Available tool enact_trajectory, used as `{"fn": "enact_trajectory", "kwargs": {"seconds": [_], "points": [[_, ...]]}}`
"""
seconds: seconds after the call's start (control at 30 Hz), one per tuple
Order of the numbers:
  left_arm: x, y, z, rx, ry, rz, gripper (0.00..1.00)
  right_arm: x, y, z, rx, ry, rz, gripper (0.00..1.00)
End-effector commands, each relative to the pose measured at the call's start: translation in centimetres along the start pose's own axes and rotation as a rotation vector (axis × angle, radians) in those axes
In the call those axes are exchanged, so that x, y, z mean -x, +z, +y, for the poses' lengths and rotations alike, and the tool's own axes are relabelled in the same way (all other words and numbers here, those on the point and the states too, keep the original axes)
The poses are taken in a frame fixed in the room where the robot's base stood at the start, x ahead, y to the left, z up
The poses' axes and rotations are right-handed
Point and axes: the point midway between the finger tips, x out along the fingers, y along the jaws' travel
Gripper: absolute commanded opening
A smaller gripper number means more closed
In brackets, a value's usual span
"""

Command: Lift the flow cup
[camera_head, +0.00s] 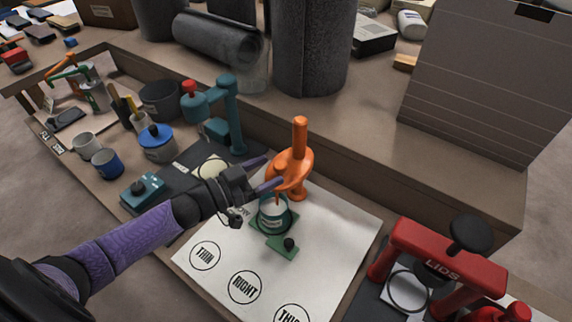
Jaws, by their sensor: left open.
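An orange stand (299,135) with an upright post and a ring-like plate (303,162) stands at the back of the white sheet. A small orange upright part (281,169), which may be the flow cup or its handle, shows at the ring's near left side. My left gripper (274,170) is open, its two purple fingers pointing at this part. I cannot tell whether they touch it. Below is a pale-topped round cup (273,214) in a dark green holder, partly under the fingers. My right gripper is not in view.
The white sheet (330,232) has printed circles marked THIN and RIGHT. A red LIDS press (445,262) stands at the right. A teal stand (229,115), a blue-lidded pot (157,143) and mugs (106,163) stand at the left. A raised ledge runs behind.

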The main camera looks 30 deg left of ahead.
Motion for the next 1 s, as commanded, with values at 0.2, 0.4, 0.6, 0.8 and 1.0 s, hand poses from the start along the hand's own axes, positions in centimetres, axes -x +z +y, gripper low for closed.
{"fn": "enact_trajectory", "kwargs": {"seconds": [0.2,0.4,0.6,0.8,1.0], "points": [[-3.2,0.3,-0.1,-0.001,-0.002,-0.002,0.78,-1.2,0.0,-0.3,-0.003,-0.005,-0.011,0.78],[-3.8,0.1,0.0,0.000,-0.002,-0.003,0.78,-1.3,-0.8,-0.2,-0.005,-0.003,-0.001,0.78],[-3.8,0.1,0.0,0.000,-0.003,-0.003,0.65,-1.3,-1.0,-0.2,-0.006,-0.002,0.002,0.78],[-3.8,0.1,0.0,0.000,-0.003,-0.003,0.23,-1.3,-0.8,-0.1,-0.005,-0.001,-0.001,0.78],[-3.8,0.1,0.0,-0.001,-0.003,-0.003,0.00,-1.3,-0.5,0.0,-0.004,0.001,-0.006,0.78]]}}
